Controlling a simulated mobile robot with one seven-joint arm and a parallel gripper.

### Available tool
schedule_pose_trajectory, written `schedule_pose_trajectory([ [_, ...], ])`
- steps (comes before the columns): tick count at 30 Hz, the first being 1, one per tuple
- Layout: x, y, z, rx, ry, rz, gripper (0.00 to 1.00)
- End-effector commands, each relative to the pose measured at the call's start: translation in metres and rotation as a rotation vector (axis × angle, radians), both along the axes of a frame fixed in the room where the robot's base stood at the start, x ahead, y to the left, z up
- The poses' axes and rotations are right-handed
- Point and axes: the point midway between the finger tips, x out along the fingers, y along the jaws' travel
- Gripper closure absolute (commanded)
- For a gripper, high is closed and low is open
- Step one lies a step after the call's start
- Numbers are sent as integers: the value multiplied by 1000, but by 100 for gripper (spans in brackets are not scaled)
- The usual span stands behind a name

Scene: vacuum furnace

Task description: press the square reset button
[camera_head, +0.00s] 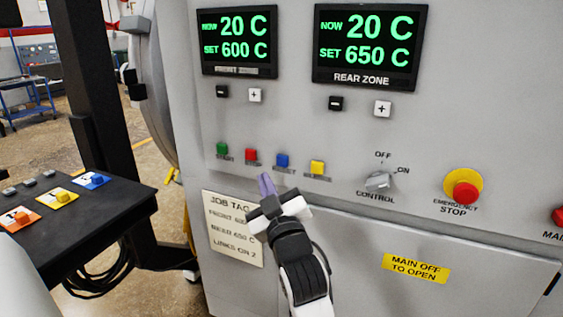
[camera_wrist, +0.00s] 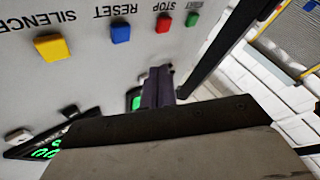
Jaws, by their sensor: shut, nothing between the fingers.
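The square blue reset button (camera_head: 282,160) is on the grey furnace panel, in a row with other square buttons. In the wrist view, which shows the panel upside down, the blue button (camera_wrist: 120,33) has RESET lettered beside it. My gripper (camera_head: 266,184) is shut and empty, its purple-grey fingers pointing toward the panel. In the head view the fingertips appear just below and left of the blue button. In the wrist view the shut fingers (camera_wrist: 158,86) appear apart from the button and do not cover it.
Green (camera_head: 222,149), red (camera_head: 251,155) and yellow (camera_head: 317,168) buttons flank the blue one. A control knob (camera_head: 378,180) and an emergency stop (camera_head: 465,190) lie to the right. A job tag (camera_head: 233,228) is below. A dark table (camera_head: 110,205) stands at left.

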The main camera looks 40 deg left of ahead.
Motion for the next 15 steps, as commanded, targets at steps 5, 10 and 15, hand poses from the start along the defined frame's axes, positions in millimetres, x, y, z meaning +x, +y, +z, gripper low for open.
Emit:
schedule_pose_trajectory([
  [5, 27, 6, 0, -2, 0, -4, 100],
  [10, 44, 10, -1, -2, -2, -2, 100],
  [15, 53, 12, 0, 0, -1, -1, 100],
])
